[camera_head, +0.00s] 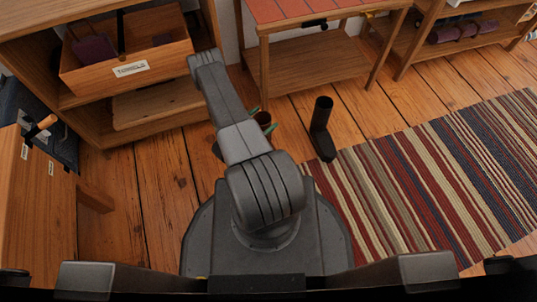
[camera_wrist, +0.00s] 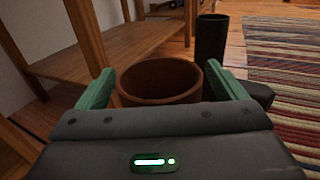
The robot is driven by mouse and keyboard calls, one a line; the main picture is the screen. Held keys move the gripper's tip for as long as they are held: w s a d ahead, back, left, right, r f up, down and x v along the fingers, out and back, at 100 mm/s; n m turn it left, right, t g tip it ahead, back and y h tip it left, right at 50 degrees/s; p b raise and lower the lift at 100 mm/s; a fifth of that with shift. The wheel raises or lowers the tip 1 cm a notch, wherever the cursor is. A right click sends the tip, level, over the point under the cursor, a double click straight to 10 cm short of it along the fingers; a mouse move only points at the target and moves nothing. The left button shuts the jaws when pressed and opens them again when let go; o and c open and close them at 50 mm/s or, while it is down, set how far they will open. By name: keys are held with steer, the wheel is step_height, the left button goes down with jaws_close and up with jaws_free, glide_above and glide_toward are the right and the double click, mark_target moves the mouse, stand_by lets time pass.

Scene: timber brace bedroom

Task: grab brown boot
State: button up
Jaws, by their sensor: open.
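The brown boot (camera_wrist: 160,98) stands upright in the wrist view, its round open top facing up toward the camera. In the head view only a small part of its shaft (camera_head: 263,117) shows beside my arm; its foot is hidden. My gripper (camera_wrist: 157,73) is open, with one green finger on each side of the boot's shaft. I cannot tell whether either finger touches it. The green fingertips also show in the head view (camera_head: 263,119), on either side of the shaft.
A black boot (camera_head: 321,130) stands just right of the brown one, also in the wrist view (camera_wrist: 211,38). A wooden side table (camera_head: 310,68) is behind, a shelf (camera_head: 25,55) with a drawer to the left. A striped rug (camera_head: 430,165) covers the floor at right.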

steer(key=shift+w+d, duration=0.4)
steer(key=shift+d, duration=0.05)
steer(key=shift+c, duration=0.2)
steer(key=c, duration=1.7)
